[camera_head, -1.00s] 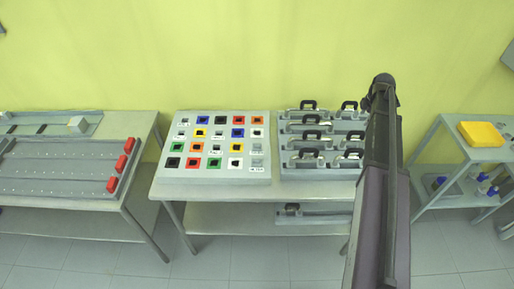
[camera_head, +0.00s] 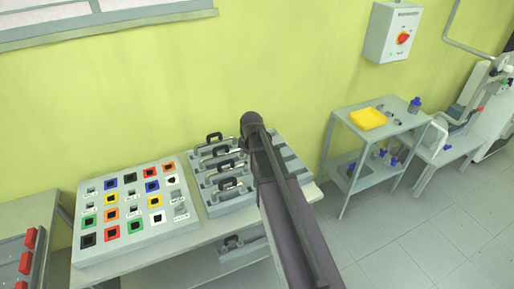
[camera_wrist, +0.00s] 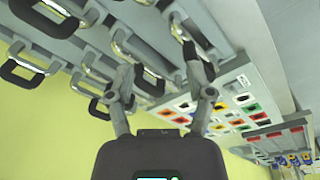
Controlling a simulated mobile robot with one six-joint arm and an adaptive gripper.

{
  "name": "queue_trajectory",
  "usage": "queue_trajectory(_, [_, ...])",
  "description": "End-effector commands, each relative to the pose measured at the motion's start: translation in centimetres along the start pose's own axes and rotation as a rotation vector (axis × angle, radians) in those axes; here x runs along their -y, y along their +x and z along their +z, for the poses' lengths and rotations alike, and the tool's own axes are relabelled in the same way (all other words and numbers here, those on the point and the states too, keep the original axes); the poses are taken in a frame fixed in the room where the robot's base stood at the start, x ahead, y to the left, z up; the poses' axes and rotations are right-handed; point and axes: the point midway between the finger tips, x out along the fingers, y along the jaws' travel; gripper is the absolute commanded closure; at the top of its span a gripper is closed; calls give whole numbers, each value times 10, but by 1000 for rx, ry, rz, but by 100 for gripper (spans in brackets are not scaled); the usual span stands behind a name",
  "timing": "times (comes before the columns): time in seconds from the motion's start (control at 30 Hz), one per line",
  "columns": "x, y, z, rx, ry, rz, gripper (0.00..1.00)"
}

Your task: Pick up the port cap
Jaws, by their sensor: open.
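I cannot make out the port cap for certain in any view. Several small grey pieces (camera_head: 390,113) stand on the top of a grey cart (camera_head: 347,125) at the right, beside a yellow tray (camera_head: 368,119), but they are too small to identify. My gripper (camera_wrist: 160,78) shows in the wrist view with its two fingers spread and nothing between them. It faces the table with the handled modules and the coloured panel, apart from the cart. In the head view my arm hides its fingers.
The coloured panel (camera_head: 102,228) and grey handled modules (camera_head: 219,204) fill the table at the left. A blue-capped bottle (camera_head: 414,105) stands on the cart, with more bottles on its lower shelf. A wall box (camera_head: 393,32) hangs above. Floor (camera_head: 420,230) is clear at right.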

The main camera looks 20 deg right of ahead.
Motion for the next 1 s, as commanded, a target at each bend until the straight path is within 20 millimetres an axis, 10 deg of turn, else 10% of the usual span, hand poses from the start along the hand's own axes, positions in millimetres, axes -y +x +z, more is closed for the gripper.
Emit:
queue_trajectory(0.5, [142, -8, 15, 77, 649, -31, 32])
queue_trajectory(1.0, [176, -11, 22, 106, 861, -26, 32])
